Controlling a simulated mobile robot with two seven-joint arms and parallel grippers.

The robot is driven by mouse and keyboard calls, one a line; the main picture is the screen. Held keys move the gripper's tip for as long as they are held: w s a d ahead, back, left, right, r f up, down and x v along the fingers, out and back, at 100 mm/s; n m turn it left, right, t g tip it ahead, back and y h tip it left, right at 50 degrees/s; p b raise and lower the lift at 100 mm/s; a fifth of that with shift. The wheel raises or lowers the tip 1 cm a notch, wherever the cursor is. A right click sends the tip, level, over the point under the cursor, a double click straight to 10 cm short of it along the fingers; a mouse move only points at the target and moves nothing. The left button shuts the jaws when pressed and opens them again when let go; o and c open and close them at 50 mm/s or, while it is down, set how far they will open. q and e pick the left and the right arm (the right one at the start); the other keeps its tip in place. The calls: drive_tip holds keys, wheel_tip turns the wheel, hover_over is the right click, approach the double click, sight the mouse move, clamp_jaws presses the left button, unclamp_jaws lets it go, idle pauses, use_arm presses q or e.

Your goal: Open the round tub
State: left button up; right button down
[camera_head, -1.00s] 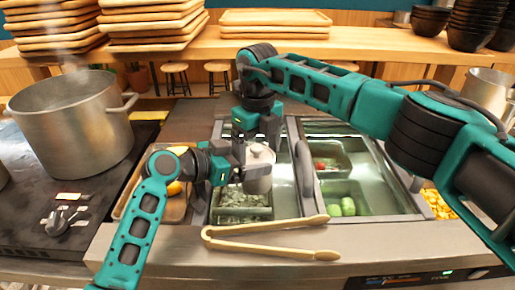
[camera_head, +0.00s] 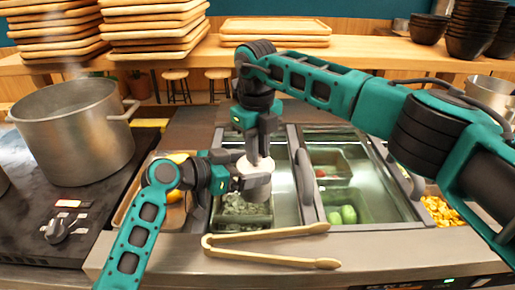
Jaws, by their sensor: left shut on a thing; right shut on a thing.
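A small round tub (camera_head: 257,190) with a grey body and a pale lid (camera_head: 244,164) is held above the topping counter, in the middle of the view. My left gripper (camera_head: 240,180) comes in from the left and is shut on the tub's body. My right gripper (camera_head: 262,158) points down from above and is shut on the lid at the top of the tub. The fingers hide much of the lid, and I cannot tell whether it is apart from the tub.
Below are topping wells with green items (camera_head: 342,215) and red ones. Wooden tongs (camera_head: 268,246) lie on the counter's front edge. A large steaming pot (camera_head: 72,135) stands on the stove at left. Stacked trays (camera_head: 158,22) and black bowls (camera_head: 470,30) are on the back shelf.

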use_arm(q)
drive_tip(key=shift+d+f, duration=0.15)
use_arm(e)
drive_tip(key=shift+w+d+r+t+h, duration=0.1)
drive_tip(key=shift+w+r+t+h, duration=0.05)
drive_tip(key=shift+r+t+h, duration=0.3)
drive_tip(key=shift+w+d, duration=0.1)
use_arm(q)
drive_tip(key=shift+s, duration=0.1)
use_arm(e)
drive_tip(key=shift+r, duration=0.1)
use_arm(q)
drive_tip(key=shift+f, duration=0.15)
use_arm(e)
drive_tip(key=shift+r+g+y, duration=0.45)
drive_tip(key=shift+y, duration=0.1)
drive_tip(key=shift+f, duration=0.1)
use_arm(q)
drive_tip(key=shift+r, duration=0.3)
use_arm(e)
drive_tip(key=c, duration=1.4)
unclamp_jaws()
drive_tip(key=shift+s, duration=0.2)
